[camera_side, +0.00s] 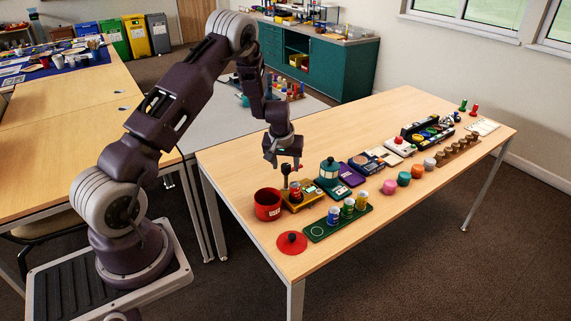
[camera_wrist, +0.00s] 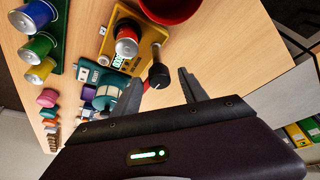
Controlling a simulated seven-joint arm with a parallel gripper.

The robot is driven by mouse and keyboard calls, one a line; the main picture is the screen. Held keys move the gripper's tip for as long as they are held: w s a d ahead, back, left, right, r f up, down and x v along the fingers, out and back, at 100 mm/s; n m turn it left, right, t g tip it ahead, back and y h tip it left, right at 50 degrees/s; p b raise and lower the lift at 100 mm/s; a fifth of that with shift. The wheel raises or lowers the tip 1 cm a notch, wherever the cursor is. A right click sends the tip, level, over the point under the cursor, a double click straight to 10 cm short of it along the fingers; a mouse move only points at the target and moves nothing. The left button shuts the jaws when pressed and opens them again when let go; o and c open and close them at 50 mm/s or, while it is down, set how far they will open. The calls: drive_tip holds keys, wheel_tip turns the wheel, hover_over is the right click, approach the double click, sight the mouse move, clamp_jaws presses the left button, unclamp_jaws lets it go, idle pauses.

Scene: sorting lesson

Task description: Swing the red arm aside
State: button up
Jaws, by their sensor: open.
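A yellow base (camera_side: 311,190) stands near the table's left end; it also shows in the wrist view (camera_wrist: 147,50). A small red-and-white can (camera_wrist: 126,40) sits on it. A thin red arm (camera_wrist: 149,87) with a black knob (camera_wrist: 159,74) rises at the base's edge; in the side view the knob (camera_side: 286,169) is just under my gripper. My gripper (camera_side: 284,163) points down and is open. In the wrist view the knob appears between the fingertips (camera_wrist: 160,75), but I cannot tell whether they touch it. Much of the red arm is hidden.
A red pot (camera_side: 267,207) stands close left of the base, and a red lid (camera_side: 292,242) lies in front. A green tray (camera_side: 318,233) holds cans. A teal lantern-like device (camera_side: 329,170) is close right. More items line the table rightward; its front right is clear.

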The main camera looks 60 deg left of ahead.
drive_tip(key=v, duration=0.7)
drive_tip(key=shift+d+r, duration=0.1)
drive_tip(key=s+d+r+m+t+h, duration=0.1)
drive_tip(key=s+d+r+m, duration=0.1)
drive_tip(key=s+d+r, duration=0.35)
drive_tip(key=s+d+r+m+h, duration=0.1)
drive_tip(key=s+d+r, duration=0.2)
drive_tip(key=d+r, duration=0.5)
drive_tip(key=s+d+r+m+t+h, duration=0.1)
drive_tip(key=s+d+r+m, duration=0.1)
drive_tip(key=s+d+r, duration=0.35)
drive_tip(key=s+d+r+m, duration=0.2)
drive_tip(key=s, duration=0.5)
drive_tip(key=s+d+r+m, duration=0.1)
drive_tip(key=s+d+m, duration=0.1)
drive_tip(key=s, duration=0.6)
drive_tip(key=shift+s+d+r+t, duration=0.2)
drive_tip(key=shift+d+r+t, duration=0.15)
drive_tip(key=shift+d, duration=0.45)
